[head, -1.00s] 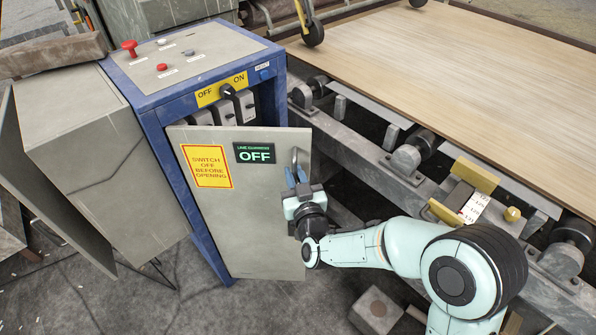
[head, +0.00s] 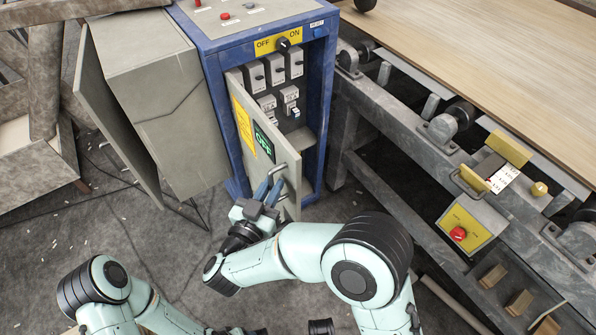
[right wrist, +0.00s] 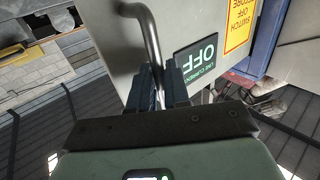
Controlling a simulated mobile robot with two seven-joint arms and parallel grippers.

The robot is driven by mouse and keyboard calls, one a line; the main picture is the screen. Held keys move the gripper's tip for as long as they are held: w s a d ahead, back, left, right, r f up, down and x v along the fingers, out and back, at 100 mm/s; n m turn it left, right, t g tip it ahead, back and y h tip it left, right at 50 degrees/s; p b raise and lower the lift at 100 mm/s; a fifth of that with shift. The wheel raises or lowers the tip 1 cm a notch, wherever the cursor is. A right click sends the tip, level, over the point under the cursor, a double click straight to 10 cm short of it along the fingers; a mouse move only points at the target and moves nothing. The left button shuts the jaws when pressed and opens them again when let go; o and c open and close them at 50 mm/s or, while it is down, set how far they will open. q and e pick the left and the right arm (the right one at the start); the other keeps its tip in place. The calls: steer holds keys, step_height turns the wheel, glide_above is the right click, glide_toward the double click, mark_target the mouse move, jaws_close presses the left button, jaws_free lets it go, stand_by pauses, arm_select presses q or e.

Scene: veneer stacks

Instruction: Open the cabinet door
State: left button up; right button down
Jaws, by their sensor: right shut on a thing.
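The blue cabinet (head: 207,120) stands at the upper middle, with its grey door (head: 248,140) hinged on the left and swung well open toward me. The door carries a yellow label and a green "OFF" sign (head: 264,143). My right gripper (head: 270,188) is shut on the door's metal handle (head: 279,170) at the free edge. In the right wrist view the blue fingers (right wrist: 160,88) close around the lower part of the curved handle (right wrist: 150,35). My left arm shows at the lower left, but its gripper is not in view.
Inside the cabinet are several grey breakers (head: 276,72); an OFF/ON knob (head: 283,45) is above. A grey side box (head: 160,100) stands left. A roller conveyor frame (head: 400,140) carrying veneer (head: 500,70) runs right. The floor (head: 60,245) on the left is mostly clear.

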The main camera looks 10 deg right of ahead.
arm_select(q)
steer(key=shift+s+d+r+g+p, duration=0.15)
steer(key=shift+s+d+r+p, duration=0.15)
steer(key=shift+s+r, duration=0.15)
steer(key=shift+s+d+r+g+p, duration=0.15)
steer(key=shift+s+r+p, duration=0.15)
steer(key=shift+s, duration=0.25)
arm_select(e)
steer(key=a+m+g+h, duration=0.2)
steer(key=a, duration=0.4)
steer(key=shift+s+r+h, duration=0.2)
steer(key=shift+s+h, duration=0.2)
steer(key=c, duration=1.3)
jaws_free()
arm_select(q)
steer(key=shift+w, duration=0.1)
arm_select(e)
steer(key=shift+o, duration=0.3)
steer(key=shift+w+f, duration=0.1)
